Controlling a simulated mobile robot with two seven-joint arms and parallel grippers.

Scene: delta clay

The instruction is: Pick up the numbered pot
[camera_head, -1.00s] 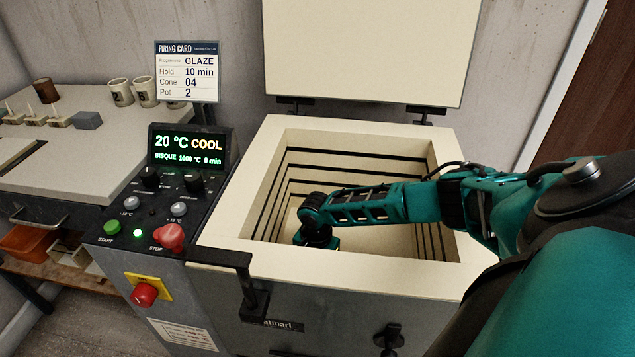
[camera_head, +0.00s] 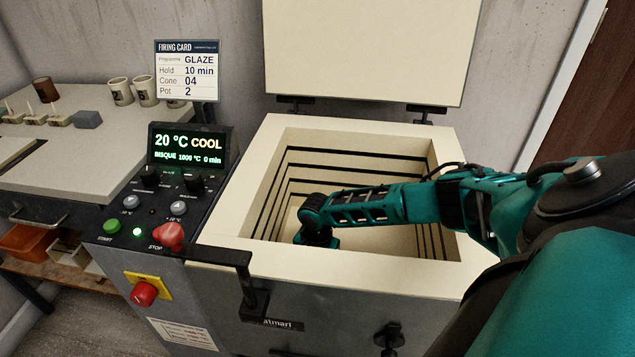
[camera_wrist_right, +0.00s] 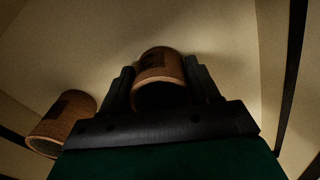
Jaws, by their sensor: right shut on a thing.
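My right arm reaches down into the open kiln (camera_head: 230,232), and the gripper's fingers are out of sight there in the head view. In the right wrist view my right gripper (camera_wrist_right: 163,84) is shut on a brown clay pot (camera_wrist_right: 159,66), with one finger on each side of it. A dark mark shows on the pot, but I cannot read a number. A second brown pot (camera_wrist_right: 62,122) with a dark patch stands to the left, apart from the gripper. The firing card (camera_head: 187,72) reads GLAZE, 10 min, cone 04, pot 2. My left gripper is not in view.
The kiln walls surround my right gripper, and the lid (camera_head: 365,50) stands raised behind. The control panel (camera_head: 170,190) shows 20 °C COOL. On the table (camera_head: 75,165) at left are pale cups (camera_head: 121,92), a brown cup (camera_head: 46,90) and a grey block (camera_head: 88,119).

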